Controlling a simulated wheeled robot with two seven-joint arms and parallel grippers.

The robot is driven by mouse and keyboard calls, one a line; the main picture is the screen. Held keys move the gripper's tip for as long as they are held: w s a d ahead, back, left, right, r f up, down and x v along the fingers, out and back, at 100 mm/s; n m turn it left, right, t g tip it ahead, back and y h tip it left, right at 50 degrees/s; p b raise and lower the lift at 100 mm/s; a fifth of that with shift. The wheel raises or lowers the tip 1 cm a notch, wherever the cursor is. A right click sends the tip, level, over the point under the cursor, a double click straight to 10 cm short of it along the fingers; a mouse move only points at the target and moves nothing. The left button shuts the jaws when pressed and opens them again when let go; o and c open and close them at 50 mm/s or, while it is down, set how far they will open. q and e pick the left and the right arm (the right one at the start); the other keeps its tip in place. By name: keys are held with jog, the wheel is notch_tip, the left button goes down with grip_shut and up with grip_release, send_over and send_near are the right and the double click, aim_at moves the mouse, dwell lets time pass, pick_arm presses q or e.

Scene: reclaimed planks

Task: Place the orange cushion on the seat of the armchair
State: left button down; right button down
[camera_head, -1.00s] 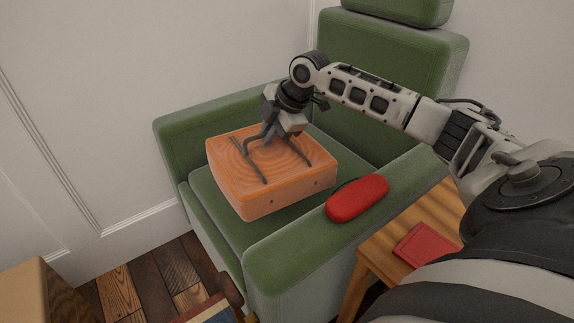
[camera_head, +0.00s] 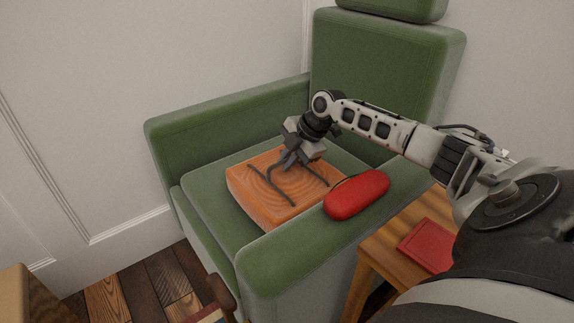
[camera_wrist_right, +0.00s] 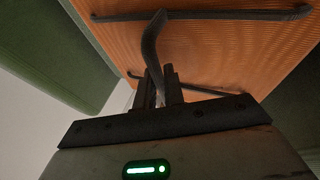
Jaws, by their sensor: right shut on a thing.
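The orange cushion (camera_head: 262,196) is a square block with a ringed pattern on its top. It lies low over the seat (camera_head: 207,183) of the green armchair (camera_head: 385,70), between the two armrests, close to the right one. I cannot tell whether its underside touches the seat. The right wrist view shows the cushion's ridged orange face (camera_wrist_right: 225,50) filling the upper part, right at the jaws (camera_wrist_right: 160,88). My left gripper is not in view.
A red rounded case (camera_head: 356,195) lies on the right armrest (camera_head: 290,262), close to the cushion. A wooden side table (camera_head: 392,238) with a red flat booklet (camera_head: 428,246) stands right of the chair. A wooden piece (camera_head: 30,297) is at lower left. The seat's left part is clear.

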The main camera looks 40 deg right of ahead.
aim_at(296, 174)
jog(key=c, duration=1.5)
grip_release()
jog(key=shift+f, duration=0.1)
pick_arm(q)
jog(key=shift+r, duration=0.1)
